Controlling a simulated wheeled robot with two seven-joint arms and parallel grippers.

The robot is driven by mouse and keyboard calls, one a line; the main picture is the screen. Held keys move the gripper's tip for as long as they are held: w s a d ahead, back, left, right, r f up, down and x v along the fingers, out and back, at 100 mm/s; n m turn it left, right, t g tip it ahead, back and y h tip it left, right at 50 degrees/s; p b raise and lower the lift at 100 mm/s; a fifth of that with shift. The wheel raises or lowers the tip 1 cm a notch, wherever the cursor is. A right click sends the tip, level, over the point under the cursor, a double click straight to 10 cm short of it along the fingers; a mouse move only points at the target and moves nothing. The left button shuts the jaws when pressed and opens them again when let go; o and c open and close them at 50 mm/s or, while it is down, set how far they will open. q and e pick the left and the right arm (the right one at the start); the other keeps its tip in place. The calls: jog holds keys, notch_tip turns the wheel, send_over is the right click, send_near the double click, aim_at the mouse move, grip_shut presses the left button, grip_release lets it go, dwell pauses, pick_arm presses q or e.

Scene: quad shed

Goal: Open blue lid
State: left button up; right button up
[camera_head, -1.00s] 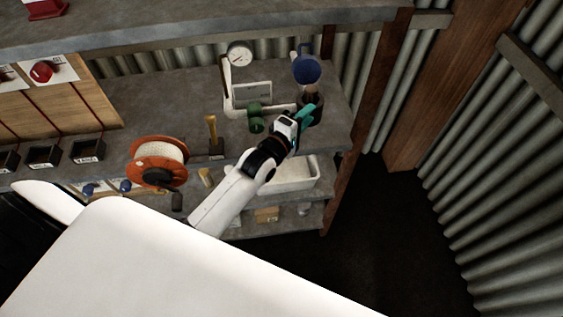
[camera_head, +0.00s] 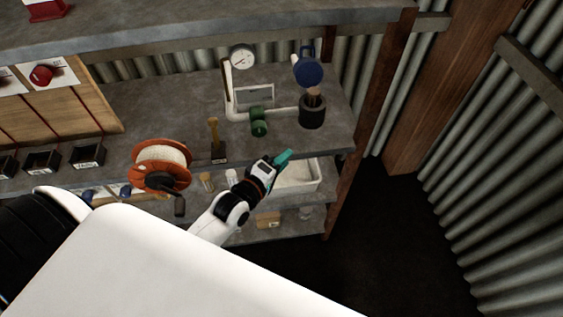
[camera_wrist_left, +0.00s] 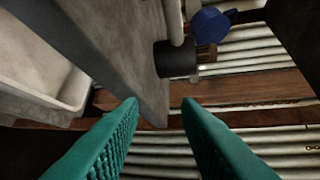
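The blue lid (camera_head: 308,71) stands tilted up behind the dark cylindrical container (camera_head: 312,112) on the right end of the grey middle shelf. The container's top is uncovered, with brownish things sticking out of it. In the left wrist view the lid (camera_wrist_left: 211,25) and container (camera_wrist_left: 175,60) show at the top, beyond the fingers. My left gripper (camera_head: 284,157) is below and left of the container, in front of the shelf edge, apart from both. Its teal fingers (camera_wrist_left: 160,115) are spread with nothing between them. My right gripper is not in view.
A white pipe with a gauge (camera_head: 241,57) and a green valve (camera_head: 259,121) stands left of the container. An orange cable reel (camera_head: 161,164) sits farther left. A white bin (camera_head: 306,179) is on the shelf below. A wooden post (camera_head: 376,100) bounds the right side.

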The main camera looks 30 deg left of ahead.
pick_arm(q)
jog(key=shift+f, duration=0.3)
